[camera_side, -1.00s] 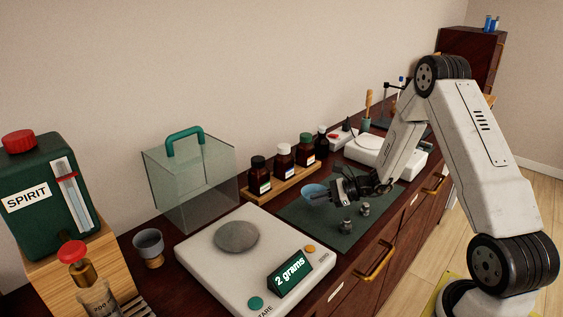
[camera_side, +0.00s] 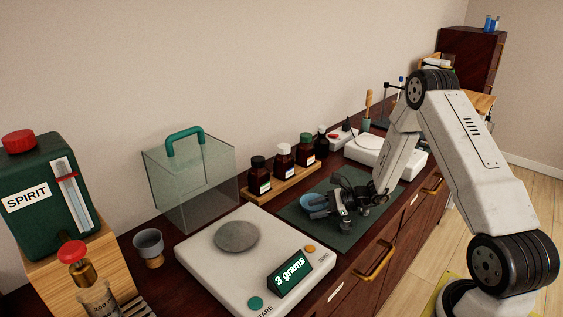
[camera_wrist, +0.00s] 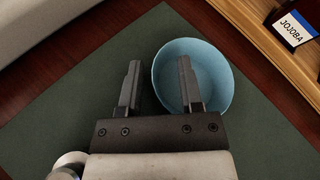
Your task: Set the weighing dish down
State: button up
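The light-blue weighing dish (camera_side: 312,205) sits on the dark green mat (camera_side: 313,233). In the wrist view the dish (camera_wrist: 215,72) is upright and looks empty, resting over the mat (camera_wrist: 60,100). My gripper (camera_side: 338,208) is down low beside the dish. In the wrist view my gripper (camera_wrist: 158,85) has its two fingers wide apart. The right finger is over the inside of the dish, the left finger outside it, and the near wall lies between them with clear gaps. The dish's base is hidden in both views.
The balance (camera_side: 205,262) reads 3 grams, its round pan (camera_side: 237,236) empty. Small metal weights on the mat are mostly hidden by my gripper; one metal piece (camera_wrist: 70,163) shows at the wrist view's lower left. Brown bottles (camera_side: 284,162) stand on a wooden rack (camera_side: 262,193) behind.

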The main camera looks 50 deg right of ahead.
jog(key=shift+r, duration=0.1)
dwell(0.3)
jog(key=v, duration=1.2)
jog(key=shift+a, duration=0.1)
dwell(0.4)
